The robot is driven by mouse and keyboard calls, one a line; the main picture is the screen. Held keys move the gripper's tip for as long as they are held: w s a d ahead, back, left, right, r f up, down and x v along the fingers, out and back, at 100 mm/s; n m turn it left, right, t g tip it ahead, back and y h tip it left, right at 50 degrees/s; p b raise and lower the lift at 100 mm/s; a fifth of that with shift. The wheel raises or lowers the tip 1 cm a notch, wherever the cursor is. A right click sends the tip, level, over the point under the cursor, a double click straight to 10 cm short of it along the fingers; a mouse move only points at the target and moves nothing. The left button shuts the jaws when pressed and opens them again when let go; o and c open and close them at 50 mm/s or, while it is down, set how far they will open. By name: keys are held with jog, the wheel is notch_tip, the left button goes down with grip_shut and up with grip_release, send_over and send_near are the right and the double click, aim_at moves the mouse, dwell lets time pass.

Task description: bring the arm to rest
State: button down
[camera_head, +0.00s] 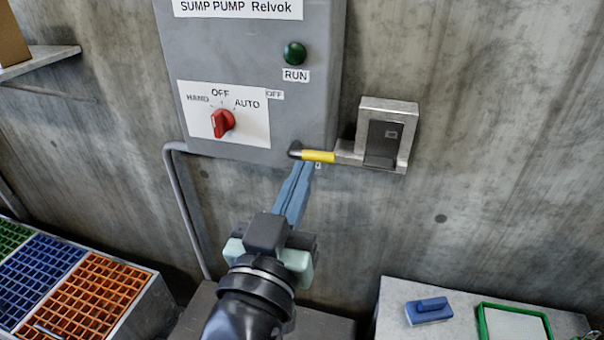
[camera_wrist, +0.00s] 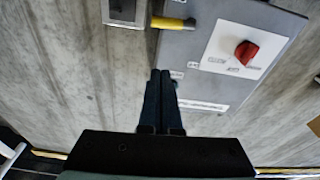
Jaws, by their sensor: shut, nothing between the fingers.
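My gripper (camera_head: 303,168) is in front of the concrete wall, its fingertips just below a yellow-handled lever (camera_head: 318,156) at the lower right of a grey control box (camera_head: 255,60). Its blue fingers are together with nothing between them. In the wrist view my gripper (camera_wrist: 160,74) shows the same closed fingers, with the yellow handle (camera_wrist: 172,23) beyond the tips. I cannot tell whether the fingertips touch the lever or the box. The box has a red knob (camera_head: 222,122) marked HAND, OFF, AUTO and a green RUN light (camera_head: 294,53).
A metal bracket (camera_head: 403,110) is on the wall beside the lever. Colored grid trays (camera_head: 85,293) stand at lower left. A grey table at lower right holds a blue block (camera_head: 429,310) and a green-rimmed tray (camera_head: 483,325). A shelf (camera_head: 38,58) is at upper left.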

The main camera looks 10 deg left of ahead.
jog(key=s+d+r+t+p, duration=0.2)
jog(key=d+r, duration=0.1)
jog(key=r, duration=0.8)
jog(key=s+d+r+t+p, duration=0.2)
jog(key=s+d+r+t, duration=0.1)
jog(key=r, duration=0.9)
jog(key=s+d+r+t+p, duration=0.2)
jog(key=s+d+r+p, duration=0.1)
jog(key=r, duration=0.8)
jog(key=shift+r+m+t, duration=0.3)
jog(key=shift+r+t, duration=0.1)
